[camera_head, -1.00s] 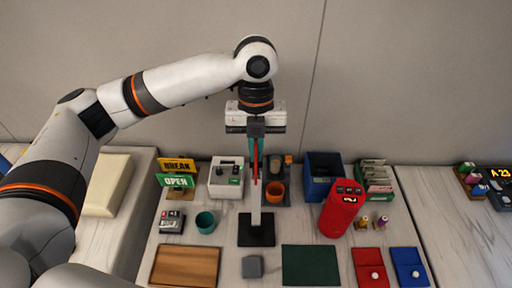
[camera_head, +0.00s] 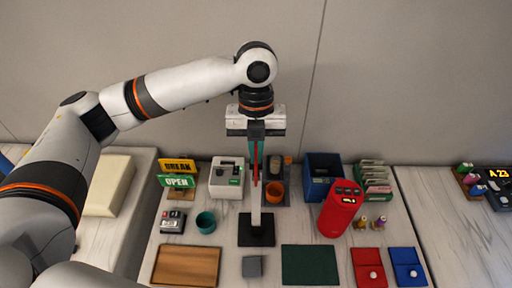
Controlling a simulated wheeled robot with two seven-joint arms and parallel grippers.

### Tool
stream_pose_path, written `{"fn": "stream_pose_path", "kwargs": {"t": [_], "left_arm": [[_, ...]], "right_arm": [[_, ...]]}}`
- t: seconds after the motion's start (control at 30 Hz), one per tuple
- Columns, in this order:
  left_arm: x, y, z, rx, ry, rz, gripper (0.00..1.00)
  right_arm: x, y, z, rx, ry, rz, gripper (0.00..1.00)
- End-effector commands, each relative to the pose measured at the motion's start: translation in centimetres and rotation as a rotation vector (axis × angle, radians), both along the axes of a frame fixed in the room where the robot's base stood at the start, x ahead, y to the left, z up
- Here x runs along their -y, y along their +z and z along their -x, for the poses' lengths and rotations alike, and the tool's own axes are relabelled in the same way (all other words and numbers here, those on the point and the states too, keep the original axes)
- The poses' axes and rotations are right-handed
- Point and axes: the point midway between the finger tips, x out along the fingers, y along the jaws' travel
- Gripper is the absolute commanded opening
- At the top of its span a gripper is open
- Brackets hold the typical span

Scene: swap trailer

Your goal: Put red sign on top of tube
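The red sign (camera_head: 256,162) shows edge-on as a thin upright strip between the fingers of my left gripper (camera_head: 256,140), which points down and appears shut on it. The tube (camera_head: 256,210) is a pale upright post on a dark square base (camera_head: 256,236), directly below the sign in the picture. My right gripper is not in view.
An orange cup (camera_head: 275,193) stands close right of the tube, and a white device (camera_head: 227,178) stands left. A teal cup (camera_head: 206,222), yellow and green signs (camera_head: 177,181), and a red machine (camera_head: 341,209) stand around. A grey block (camera_head: 252,267) lies in front.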

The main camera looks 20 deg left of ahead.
Motion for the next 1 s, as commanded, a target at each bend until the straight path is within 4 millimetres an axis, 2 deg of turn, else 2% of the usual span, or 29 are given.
{"fn": "stream_pose_path", "kwargs": {"t": [1.0], "left_arm": [[0.00, -0.58, 0.03, 0.000, 0.000, 0.000, 0.00]], "right_arm": [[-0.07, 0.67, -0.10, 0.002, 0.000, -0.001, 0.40]]}}
